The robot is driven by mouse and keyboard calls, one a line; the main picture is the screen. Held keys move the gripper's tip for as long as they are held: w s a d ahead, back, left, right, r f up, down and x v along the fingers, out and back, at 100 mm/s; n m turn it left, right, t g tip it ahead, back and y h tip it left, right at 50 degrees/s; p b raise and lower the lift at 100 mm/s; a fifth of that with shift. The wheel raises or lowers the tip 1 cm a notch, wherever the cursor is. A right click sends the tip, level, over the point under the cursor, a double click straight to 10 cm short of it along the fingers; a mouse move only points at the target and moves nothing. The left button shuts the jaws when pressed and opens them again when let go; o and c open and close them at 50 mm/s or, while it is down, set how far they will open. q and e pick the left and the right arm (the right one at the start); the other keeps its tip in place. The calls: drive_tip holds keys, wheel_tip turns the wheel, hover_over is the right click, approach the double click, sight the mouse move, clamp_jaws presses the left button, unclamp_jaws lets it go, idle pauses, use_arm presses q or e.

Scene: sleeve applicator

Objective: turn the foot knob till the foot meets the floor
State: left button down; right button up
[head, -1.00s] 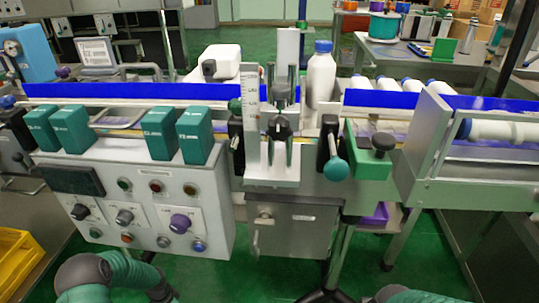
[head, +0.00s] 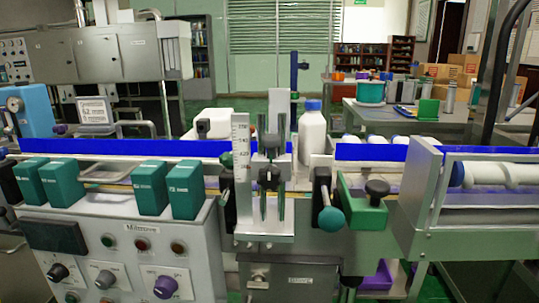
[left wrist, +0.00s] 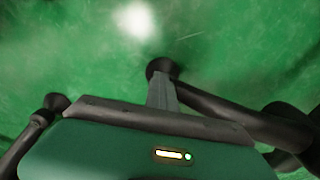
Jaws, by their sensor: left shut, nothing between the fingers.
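In the left wrist view my left gripper (left wrist: 161,80) is shut and empty, its grey fingers pointing away from the teal wrist body over the green floor. A dark, flared round end of a black leg (left wrist: 225,117) shows right at the fingertips; it may be the foot knob. I cannot tell whether the fingers touch it or whether that leg's foot meets the floor. A second black leg with a similar flared end (left wrist: 56,102) is at the left. In the head view neither gripper shows, and the feet are out of sight.
The head view shows the machine with a control panel (head: 125,262), teal blocks (head: 185,190), a conveyor with a blue guard (head: 120,147) and a white bottle (head: 312,135). A table (head: 400,117) stands at the back right.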

use_arm(q)
drive_tip(key=shift+a+f, duration=0.2)
drive_tip(key=shift+f, duration=0.2)
drive_tip(key=shift+w+a+f, duration=0.1)
drive_tip(key=shift+w+a, duration=0.25)
drive_tip(key=shift+a, duration=0.25)
drive_tip(key=shift+w+a+f, duration=0.1)
drive_tip(key=shift+w+a, duration=0.2)
drive_tip(key=shift+a, duration=0.25)
drive_tip(key=shift+d+r, duration=0.1)
drive_tip(key=shift+d, duration=0.05)
drive_tip(key=r+p, duration=0.2)
drive_tip(key=p, duration=0.1)
drive_tip(key=r+p, duration=0.2)
drive_tip(key=r, duration=0.1)
drive_tip(key=shift+s+a+r+p, duration=0.1)
drive_tip(key=shift+a+r+p, duration=0.1)
drive_tip(key=shift+r+p, duration=0.2)
